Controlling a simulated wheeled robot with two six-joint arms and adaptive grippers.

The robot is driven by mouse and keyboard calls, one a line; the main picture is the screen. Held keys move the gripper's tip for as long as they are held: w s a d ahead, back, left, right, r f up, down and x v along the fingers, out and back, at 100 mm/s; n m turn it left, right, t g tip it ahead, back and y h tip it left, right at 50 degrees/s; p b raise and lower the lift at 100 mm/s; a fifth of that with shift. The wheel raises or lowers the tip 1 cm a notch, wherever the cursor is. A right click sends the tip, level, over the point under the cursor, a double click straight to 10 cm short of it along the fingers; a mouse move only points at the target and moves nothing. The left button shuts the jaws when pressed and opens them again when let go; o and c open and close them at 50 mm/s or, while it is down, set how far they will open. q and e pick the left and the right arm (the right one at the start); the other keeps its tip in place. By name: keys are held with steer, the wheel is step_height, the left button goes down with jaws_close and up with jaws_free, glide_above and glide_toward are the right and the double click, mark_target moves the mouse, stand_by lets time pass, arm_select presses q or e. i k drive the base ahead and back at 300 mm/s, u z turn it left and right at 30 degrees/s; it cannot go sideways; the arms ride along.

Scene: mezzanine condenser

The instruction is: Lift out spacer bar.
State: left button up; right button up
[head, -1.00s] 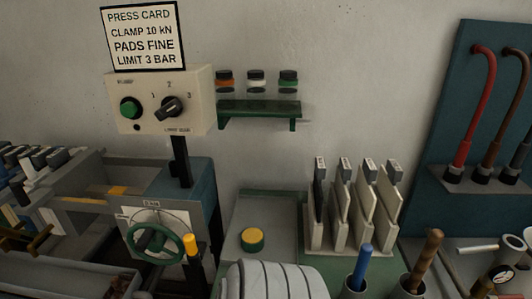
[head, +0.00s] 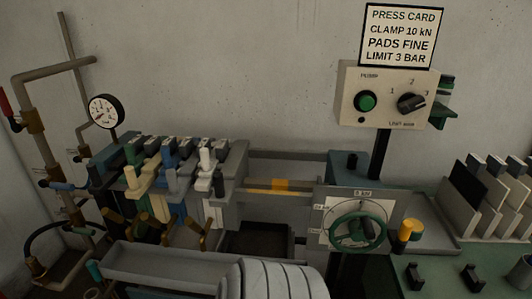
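A grey bar with an orange-yellow band (head: 282,185) lies across the open gap of the press frame, between the stacked plates on the left and the handwheel end on the right. It looks like the spacer bar, but I cannot be sure. The plate stack (head: 170,165) has several coloured handles on top in white, blue, yellow and grey. A green handwheel (head: 358,229) sits in front of a white dial plate at the right end.
A pressure gauge (head: 104,111) and pipes stand at the left. A control box (head: 388,97) with a green button and a black knob is on a post, under a sign (head: 401,36). A grey trough (head: 170,267) runs along the front. A rack of plates (head: 490,195) stands right.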

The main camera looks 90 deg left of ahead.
mark_target(286, 185)
steer(key=k, duration=0.3)
steer(key=u, duration=1)
